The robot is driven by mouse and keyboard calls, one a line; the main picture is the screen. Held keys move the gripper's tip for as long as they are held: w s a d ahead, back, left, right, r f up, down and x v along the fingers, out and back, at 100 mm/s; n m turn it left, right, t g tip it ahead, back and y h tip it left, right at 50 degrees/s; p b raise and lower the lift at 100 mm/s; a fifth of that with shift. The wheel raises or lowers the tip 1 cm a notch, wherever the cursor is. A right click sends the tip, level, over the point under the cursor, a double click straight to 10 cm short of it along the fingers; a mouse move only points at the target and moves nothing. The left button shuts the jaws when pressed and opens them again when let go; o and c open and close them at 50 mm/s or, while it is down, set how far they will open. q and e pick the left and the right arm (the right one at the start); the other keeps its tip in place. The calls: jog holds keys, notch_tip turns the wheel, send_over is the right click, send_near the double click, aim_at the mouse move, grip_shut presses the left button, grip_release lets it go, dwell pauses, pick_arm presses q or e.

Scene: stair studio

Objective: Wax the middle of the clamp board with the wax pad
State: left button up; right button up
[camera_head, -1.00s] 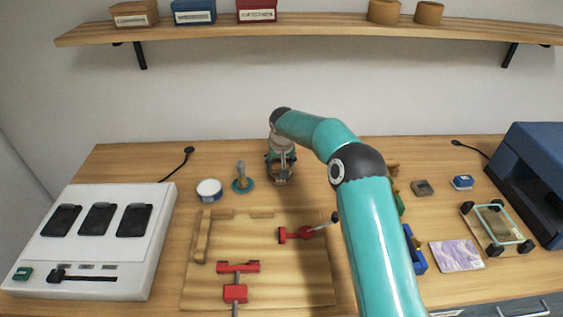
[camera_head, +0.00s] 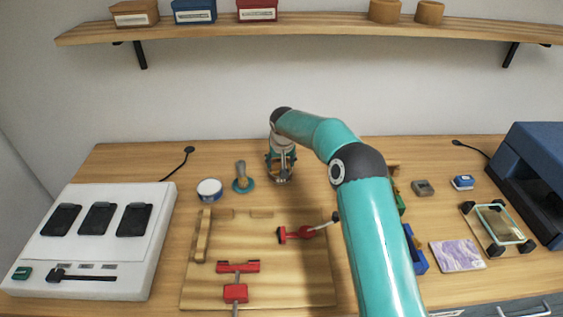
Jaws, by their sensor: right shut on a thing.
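The wooden clamp board (camera_head: 290,270) lies at the front middle of the bench, with red clamps (camera_head: 238,267) at its lower left and a red clamp (camera_head: 295,233) at its right. My right gripper (camera_head: 281,177) is behind the board's far edge, pointing down. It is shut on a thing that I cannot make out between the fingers. A teal disc with an upright handle (camera_head: 243,184) stands just left of it, apart from the gripper. I cannot tell which thing is the wax pad. My left gripper is out of view.
A round tin with a white top (camera_head: 209,188) stands left of the disc. A white console (camera_head: 95,245) fills the left of the bench. At the right are a grey block (camera_head: 422,188), a blue block (camera_head: 462,182), a purple tile (camera_head: 457,256) and a blue machine (camera_head: 525,185).

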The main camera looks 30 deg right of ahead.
dwell(0.4)
jog(key=shift+r+p, duration=2.3)
jog(key=shift+r, duration=1.2)
jog(key=shift+f, duration=0.1)
